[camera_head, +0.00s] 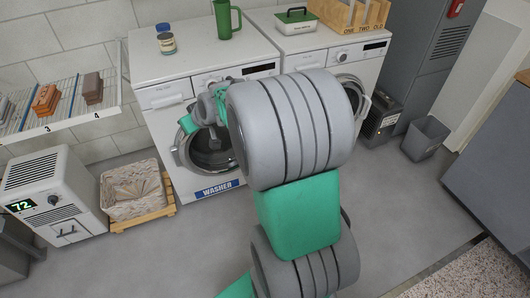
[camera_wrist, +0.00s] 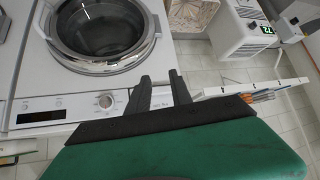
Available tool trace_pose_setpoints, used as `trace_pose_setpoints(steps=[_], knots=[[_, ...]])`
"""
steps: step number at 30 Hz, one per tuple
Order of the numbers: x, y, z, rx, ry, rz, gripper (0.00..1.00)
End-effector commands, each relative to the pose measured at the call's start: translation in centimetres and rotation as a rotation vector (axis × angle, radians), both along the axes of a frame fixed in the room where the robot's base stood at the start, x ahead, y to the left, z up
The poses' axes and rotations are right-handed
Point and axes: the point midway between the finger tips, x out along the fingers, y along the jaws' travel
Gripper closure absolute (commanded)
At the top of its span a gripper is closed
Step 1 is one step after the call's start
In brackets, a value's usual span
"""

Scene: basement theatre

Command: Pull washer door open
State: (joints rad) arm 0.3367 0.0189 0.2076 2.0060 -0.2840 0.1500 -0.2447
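The washer (camera_head: 152,98) is the left white machine, with a blue WASHER label (camera_head: 217,188) low on its front. Its round chrome-rimmed door (camera_head: 180,156) looks shut, and my arm hides part of it. The wrist view shows the dark door glass and rim (camera_wrist: 105,28) upside down, with a curved metal piece (camera_wrist: 42,22) at its left side. My gripper (camera_wrist: 160,76) has its two dark fingers apart with nothing between them. It is in front of the washer's upper front, near the knob and panel (camera_wrist: 70,112), apart from the door rim.
A second white machine (camera_head: 372,62) stands right of the washer. A laundry basket (camera_head: 130,188) and a white unit with a green display (camera_head: 48,190) stand left. A wall shelf (camera_head: 70,122) holds several blocks. A green cup (camera_head: 225,18) and jars stand on top. Floor in front is clear.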

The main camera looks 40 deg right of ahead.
Motion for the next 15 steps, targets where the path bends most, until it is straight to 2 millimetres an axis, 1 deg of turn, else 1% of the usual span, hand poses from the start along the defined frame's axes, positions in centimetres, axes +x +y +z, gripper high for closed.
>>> trace_pose_setpoints(steps=[1,2,3,5,6,8,9,10,12,15], knots=[[2.8,-3.5,-7.5,0.007,-0.068,-0.030,0.74],[4.5,-5.7,-9.9,0.008,-0.126,-0.046,0.74],[6.3,-8.7,-13.0,0.004,-0.202,-0.073,0.74],[8.2,-13.6,-18.0,-0.004,-0.318,-0.128,0.74],[8.7,-17.0,-21.4,-0.016,-0.394,-0.174,0.74],[8.5,-21.9,-26.1,-0.036,-0.500,-0.250,0.74],[7.9,-24.9,-28.8,-0.054,-0.563,-0.303,0.74],[7.2,-26.8,-30.7,-0.067,-0.605,-0.341,0.74],[5.4,-30.6,-34.0,-0.099,-0.684,-0.421,0.74],[3.3,-33.6,-36.5,-0.129,-0.752,-0.497,0.74]])
